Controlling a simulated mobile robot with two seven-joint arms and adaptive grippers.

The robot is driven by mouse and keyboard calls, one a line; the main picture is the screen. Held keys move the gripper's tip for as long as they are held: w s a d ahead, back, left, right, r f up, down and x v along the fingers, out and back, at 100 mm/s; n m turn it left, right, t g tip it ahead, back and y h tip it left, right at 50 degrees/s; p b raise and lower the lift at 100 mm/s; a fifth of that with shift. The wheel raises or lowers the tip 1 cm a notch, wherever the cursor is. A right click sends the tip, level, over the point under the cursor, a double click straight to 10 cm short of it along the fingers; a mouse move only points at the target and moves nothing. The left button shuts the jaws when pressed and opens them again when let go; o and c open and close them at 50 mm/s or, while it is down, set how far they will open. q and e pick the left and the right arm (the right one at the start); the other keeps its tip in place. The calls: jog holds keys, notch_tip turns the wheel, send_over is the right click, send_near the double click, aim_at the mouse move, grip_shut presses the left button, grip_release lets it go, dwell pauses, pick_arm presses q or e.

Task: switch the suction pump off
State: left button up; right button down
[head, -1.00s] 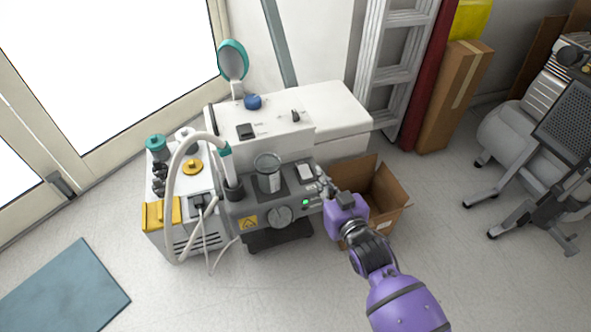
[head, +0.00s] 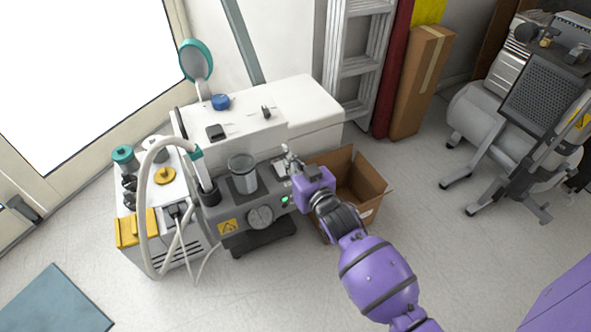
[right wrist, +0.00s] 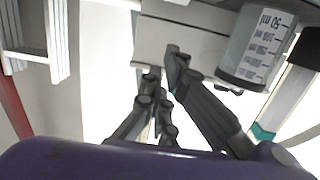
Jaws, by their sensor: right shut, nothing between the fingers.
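The suction pump is a grey unit (head: 238,238) with a round gauge (head: 260,217), a clear jar (head: 242,175) and a thick white hose. Its small green light (head: 285,199) is lit. A pale switch plate (head: 280,168) shows on its top, right of the jar and partly behind my fingers; its position cannot be told. My right gripper (head: 290,158) is shut and empty, with its fingertips over the pump's top right end beside this plate. Contact cannot be made out. In the right wrist view the fingers (right wrist: 165,95) are close to the graduated jar (right wrist: 258,45). My left gripper is not in view.
A white cabinet (head: 310,105) stands behind the pump. An open cardboard box (head: 372,190) is right of it, close to my right forearm. A white unit with yellow parts (head: 138,228) and hoses stands left. A ladder (head: 355,70) leans behind. The floor in front is clear.

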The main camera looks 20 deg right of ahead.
aim_at(284, 170)
jog(key=w, duration=0.2)
jog(key=w+f+b, duration=0.1)
jog(key=w, duration=0.1)
notch_tip(284, 170, down, 2)
jog(key=shift+w+a+f+b, duration=0.15)
jog(key=shift+f+b, duration=0.1)
jog(key=shift+b, duration=0.6)
jog(key=shift+w+f+b, duration=0.1)
jog(key=shift+f+b, duration=0.2)
jog(key=shift+f, duration=0.2)
